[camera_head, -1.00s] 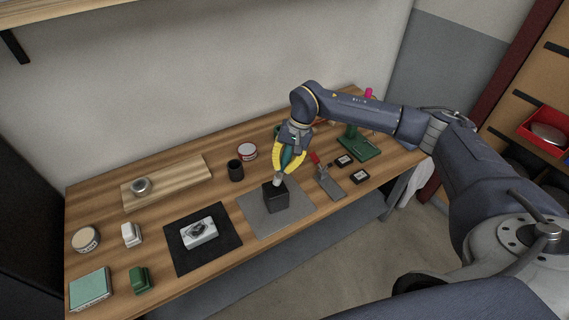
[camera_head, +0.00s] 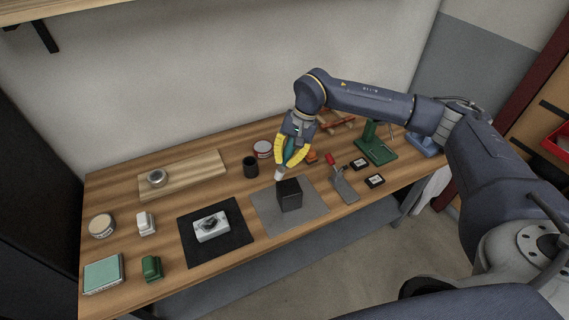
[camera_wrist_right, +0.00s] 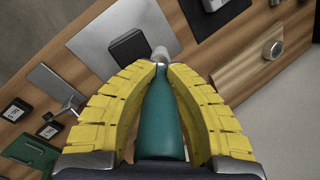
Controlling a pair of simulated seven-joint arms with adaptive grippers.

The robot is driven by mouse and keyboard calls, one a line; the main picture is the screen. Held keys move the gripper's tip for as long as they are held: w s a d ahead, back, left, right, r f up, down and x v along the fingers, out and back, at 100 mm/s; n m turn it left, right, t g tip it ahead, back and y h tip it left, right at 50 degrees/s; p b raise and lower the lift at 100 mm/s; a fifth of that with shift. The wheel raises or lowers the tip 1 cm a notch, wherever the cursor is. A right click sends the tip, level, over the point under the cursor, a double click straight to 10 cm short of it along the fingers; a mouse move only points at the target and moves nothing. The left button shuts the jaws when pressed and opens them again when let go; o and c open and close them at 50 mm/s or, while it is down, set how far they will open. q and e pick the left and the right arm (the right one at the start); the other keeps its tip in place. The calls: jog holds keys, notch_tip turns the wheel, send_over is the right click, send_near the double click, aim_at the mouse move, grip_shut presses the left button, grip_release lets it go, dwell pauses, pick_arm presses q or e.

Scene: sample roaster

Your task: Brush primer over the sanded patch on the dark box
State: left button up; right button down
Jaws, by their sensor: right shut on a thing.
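The dark box (camera_head: 289,196) stands on a grey mat (camera_head: 318,204) near the middle of the table; it also shows in the right wrist view (camera_wrist_right: 128,48). My right gripper (camera_head: 290,160) has yellow fingers and is shut on the brush (camera_wrist_right: 160,112), which has a teal handle. The brush's pale tip (camera_head: 280,175) points down, just behind and left of the box's top edge. In the right wrist view the tip lies beside the box; I cannot tell whether they touch. The sanded patch cannot be made out. My left gripper is not in view.
A scraper-like tool (camera_head: 345,186) and a green stand (camera_head: 376,150) are at right.

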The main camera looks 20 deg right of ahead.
jog(key=shift+r, duration=1.3)
jog(key=shift+s+f, duration=0.4)
jog(key=shift+f, duration=0.05)
jog(key=shift+a, duration=0.15)
